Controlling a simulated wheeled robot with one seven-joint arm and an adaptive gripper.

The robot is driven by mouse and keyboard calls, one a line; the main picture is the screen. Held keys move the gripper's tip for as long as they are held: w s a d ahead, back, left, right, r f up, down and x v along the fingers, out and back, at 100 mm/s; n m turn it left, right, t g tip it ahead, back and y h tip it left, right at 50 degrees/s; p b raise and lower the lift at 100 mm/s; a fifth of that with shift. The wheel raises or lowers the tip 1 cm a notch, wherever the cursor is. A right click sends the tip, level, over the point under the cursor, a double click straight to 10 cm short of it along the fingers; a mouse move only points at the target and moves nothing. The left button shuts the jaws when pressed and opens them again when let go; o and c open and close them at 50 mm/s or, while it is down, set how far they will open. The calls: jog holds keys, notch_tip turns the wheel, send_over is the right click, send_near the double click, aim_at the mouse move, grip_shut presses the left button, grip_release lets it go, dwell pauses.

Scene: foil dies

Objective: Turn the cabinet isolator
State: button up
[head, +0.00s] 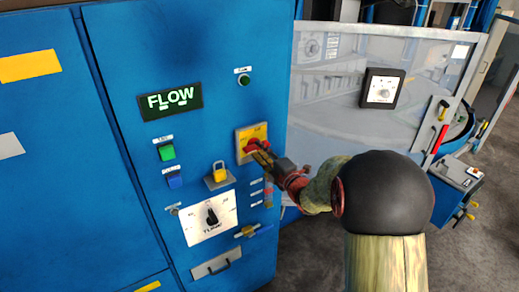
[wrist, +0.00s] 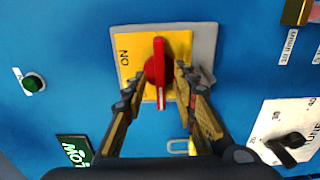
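The cabinet isolator is a red rotary knob (wrist: 159,66) on a yellow plate (wrist: 131,72) with a grey backing, on the blue cabinet front. In the wrist view its bar handle stands along the picture's vertical, and "ON" is lettered on the plate at left. In the head view the red knob (head: 250,146) is partly hidden by my gripper (head: 262,155). In the wrist view my gripper (wrist: 160,82) is open, its fingertips on either side of the knob, with small gaps to the bar. Contact with the knob's round base cannot be told.
A black selector on a white plate (head: 209,218), green button (head: 166,152), blue button (head: 174,180) and FLOW display (head: 171,101) share the panel. A grey translucent panel (head: 335,110) stands to the right.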

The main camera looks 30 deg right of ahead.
jog(key=shift+w, duration=0.6)
jog(key=c, duration=0.4)
grip_shut()
